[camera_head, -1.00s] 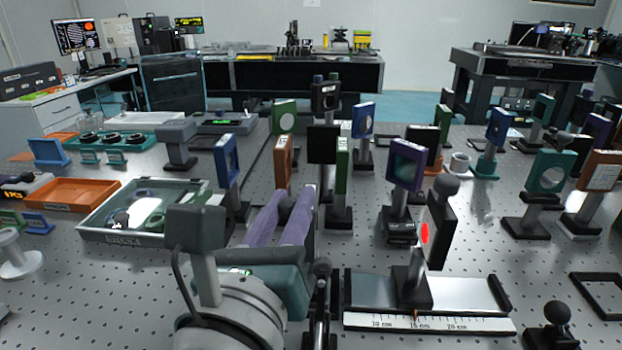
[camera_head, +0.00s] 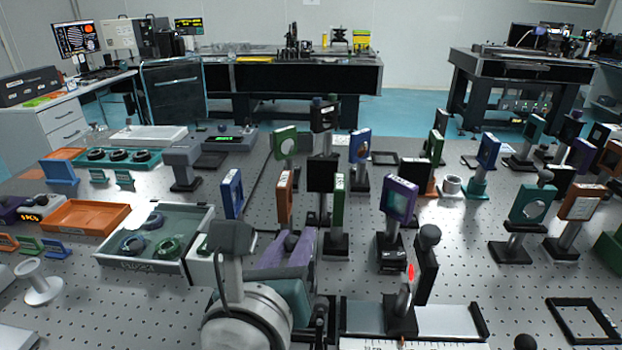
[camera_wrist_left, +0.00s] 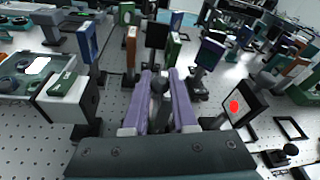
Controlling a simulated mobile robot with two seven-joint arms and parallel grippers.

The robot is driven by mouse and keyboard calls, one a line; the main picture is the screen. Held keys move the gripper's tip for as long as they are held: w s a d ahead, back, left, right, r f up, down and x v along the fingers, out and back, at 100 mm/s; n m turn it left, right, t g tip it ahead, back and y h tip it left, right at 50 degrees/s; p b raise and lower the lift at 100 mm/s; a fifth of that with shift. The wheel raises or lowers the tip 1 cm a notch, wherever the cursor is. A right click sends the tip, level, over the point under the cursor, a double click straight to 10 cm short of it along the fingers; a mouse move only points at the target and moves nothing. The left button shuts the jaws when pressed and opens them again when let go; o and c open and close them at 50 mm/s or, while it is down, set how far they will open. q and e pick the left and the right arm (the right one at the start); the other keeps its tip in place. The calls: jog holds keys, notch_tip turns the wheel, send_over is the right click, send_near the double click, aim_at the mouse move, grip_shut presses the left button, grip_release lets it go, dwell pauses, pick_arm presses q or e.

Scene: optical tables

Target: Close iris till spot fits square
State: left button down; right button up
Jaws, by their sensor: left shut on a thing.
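My left gripper (camera_head: 288,248) has two purple fingers and is shut on a dark round-ended knob (camera_wrist_left: 159,84). The knob shows between the fingers in the left wrist view. I cannot tell for sure which mount it belongs to, and the iris opening cannot be made out. A dark upright plate (camera_head: 427,268) with a light face stands on a rail at the right of the gripper. A red spot (camera_head: 411,271) glows on its face and also shows in the left wrist view (camera_wrist_left: 234,106). A square outline around the spot is too small to tell. My right gripper is not in view.
A ruler rail (camera_head: 447,319) lies at the front right. A purple mount (camera_head: 399,198) stands behind it. A glass-lidded tray (camera_head: 150,262) and an orange tray (camera_head: 86,217) are at the left. Several optic mounts crowd the table behind and right.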

pick_arm(q)
jog(key=g+p, duration=0.1)
jog(key=p, duration=0.1)
jog(key=w+r+g+p, duration=0.1)
jog(key=p, duration=0.1)
jog(key=shift+w+r, duration=0.2)
jog(key=shift+w, duration=0.05)
jog(key=shift+w+f+g+p, duration=0.35)
jog(key=shift+w+g+p, duration=0.45)
jog(key=shift+p, duration=0.9)
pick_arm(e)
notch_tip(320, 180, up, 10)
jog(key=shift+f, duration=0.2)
pick_arm(q)
jog(key=shift+s+f+g, duration=0.1)
jog(key=shift+s+g, duration=0.05)
jog(key=shift+g, duration=0.15)
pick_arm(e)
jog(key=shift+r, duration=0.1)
pick_arm(q)
jog(key=c, duration=0.7)
grip_release()
